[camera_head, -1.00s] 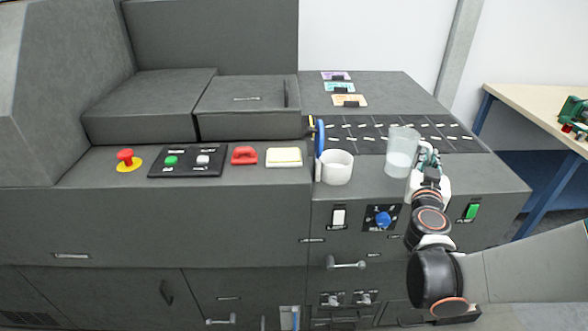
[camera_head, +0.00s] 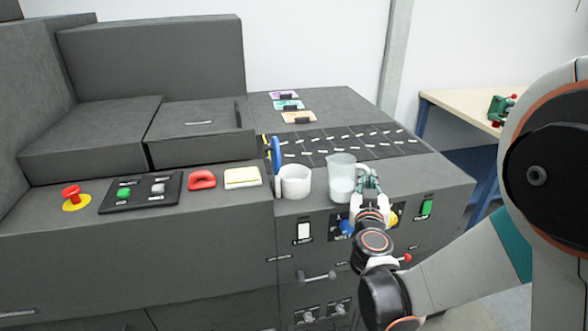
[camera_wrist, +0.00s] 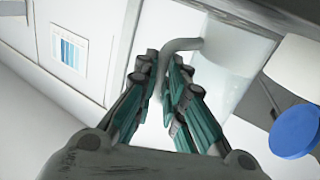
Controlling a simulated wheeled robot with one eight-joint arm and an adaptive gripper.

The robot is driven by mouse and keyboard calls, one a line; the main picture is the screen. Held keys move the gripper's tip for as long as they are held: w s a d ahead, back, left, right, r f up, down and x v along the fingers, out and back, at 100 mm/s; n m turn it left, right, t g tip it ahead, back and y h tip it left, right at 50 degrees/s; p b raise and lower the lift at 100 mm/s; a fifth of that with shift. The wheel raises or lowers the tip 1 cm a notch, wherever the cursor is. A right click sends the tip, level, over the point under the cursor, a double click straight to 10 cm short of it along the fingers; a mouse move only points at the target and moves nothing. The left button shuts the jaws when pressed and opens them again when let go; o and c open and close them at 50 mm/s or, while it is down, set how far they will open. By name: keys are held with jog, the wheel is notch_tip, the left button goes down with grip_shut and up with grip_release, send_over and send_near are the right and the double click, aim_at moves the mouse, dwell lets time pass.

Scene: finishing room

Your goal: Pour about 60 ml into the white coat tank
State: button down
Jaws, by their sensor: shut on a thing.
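My gripper (camera_head: 366,188) is shut on the handle of a clear jug (camera_head: 342,172). The jug looks upright, with pale liquid in its lower part. It is at the front edge of the machine's right top; I cannot tell if it touches the surface. In the wrist view my fingers (camera_wrist: 160,80) close around the handle (camera_wrist: 182,45), and the jug wall (camera_wrist: 235,65) is beyond it. A white cup (camera_head: 295,182) stands just left of the jug. I cannot make out which part is the white coat tank.
A blue upright tool (camera_head: 276,158) is by the cup. Purple, teal and orange labels (camera_head: 298,117) are behind. A bench (camera_head: 455,105) stands right.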

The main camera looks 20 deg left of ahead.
aim_at(359, 168)
jog(key=shift+a+r+n+p, duration=0.35)
jog(key=shift+r+n+p, duration=0.15)
jog(key=shift+r+p, duration=0.25)
jog(key=a+r+n+p, duration=0.1)
jog(key=a+n+p, duration=0.1)
jog(key=p, duration=0.1)
jog(key=shift+w+r+g, duration=0.1)
jog(key=shift+r+g, duration=0.2)
jog(key=shift+r, duration=0.05)
jog(key=a+n+p, duration=0.1)
jog(key=a+r+n+p, duration=0.1)
jog(key=a+n+p, duration=0.1)
jog(key=shift+w+r+h, duration=0.1)
jog(key=shift+r+h, duration=0.05)
jog(key=shift+h, duration=0.25)
jog(key=shift+a+r+n+g+p, duration=0.2)
jog(key=shift+a+n+g+p, duration=0.1)
jog(key=shift+n+p, duration=0.45)
jog(key=shift+a+r+n+h+p, duration=0.3)
jog(key=shift+a+r+n+p, duration=0.3)
jog(key=shift+p, duration=0.6)
jog(key=shift+a+r+n+p, duration=0.2)
jog(key=shift+n+p, duration=0.25)
jog(key=shift+p, duration=0.15)
jog(key=shift+w+a+r+n+h+p, duration=0.1)
jog(key=shift+a+r+n+h+p, duration=0.35)
jog(key=shift+p, duration=0.35)
jog(key=shift+a+r+n+g+p, duration=0.3)
jog(key=shift+r+n+p, duration=0.2)
jog(key=shift+p, duration=0.2)
